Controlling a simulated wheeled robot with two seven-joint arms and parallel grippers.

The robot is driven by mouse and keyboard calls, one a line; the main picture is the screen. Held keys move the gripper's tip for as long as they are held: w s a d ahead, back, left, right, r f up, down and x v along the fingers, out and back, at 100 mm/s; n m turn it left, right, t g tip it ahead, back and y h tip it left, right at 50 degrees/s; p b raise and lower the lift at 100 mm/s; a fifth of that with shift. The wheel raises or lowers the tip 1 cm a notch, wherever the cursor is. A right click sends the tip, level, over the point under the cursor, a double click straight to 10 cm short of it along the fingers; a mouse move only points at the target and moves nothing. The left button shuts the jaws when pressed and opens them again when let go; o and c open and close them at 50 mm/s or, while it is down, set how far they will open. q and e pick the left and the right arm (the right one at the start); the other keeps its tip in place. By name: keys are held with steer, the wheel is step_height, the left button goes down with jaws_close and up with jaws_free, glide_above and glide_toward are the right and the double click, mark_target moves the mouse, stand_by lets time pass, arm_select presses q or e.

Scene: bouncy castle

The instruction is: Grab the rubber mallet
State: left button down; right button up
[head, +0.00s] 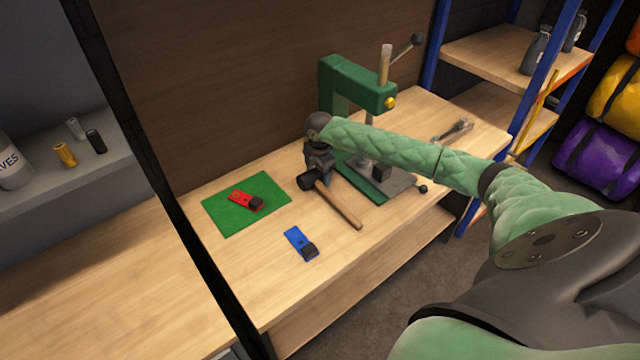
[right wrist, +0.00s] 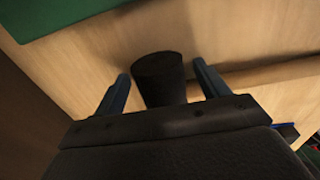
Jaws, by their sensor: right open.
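The rubber mallet lies on the wooden workbench in the head view, with a black head (head: 307,181) and a light wooden handle (head: 340,206) pointing toward the front right. My right gripper (head: 320,178) points down at the mallet's head. In the right wrist view the black mallet head (right wrist: 158,76) shows between the two parted fingers of my right gripper (right wrist: 161,75), with a gap on each side. The gripper is open and not closed on it. Part of the mallet is hidden by the gripper. My left gripper is out of view.
A green press (head: 345,80) stands on the bench behind my right arm. A green mat (head: 222,212) with a red tool (head: 243,200) lies left of the mallet. A blue tool (head: 298,242) lies in front. A metal tool (head: 455,130) lies at the right end.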

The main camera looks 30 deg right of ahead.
steer(key=shift+f, duration=0.25)
steer(key=shift+c, duration=0.2)
steer(key=c, duration=1.3)
steer(key=shift+r, duration=0.1)
steer(key=shift+c, duration=0.2)
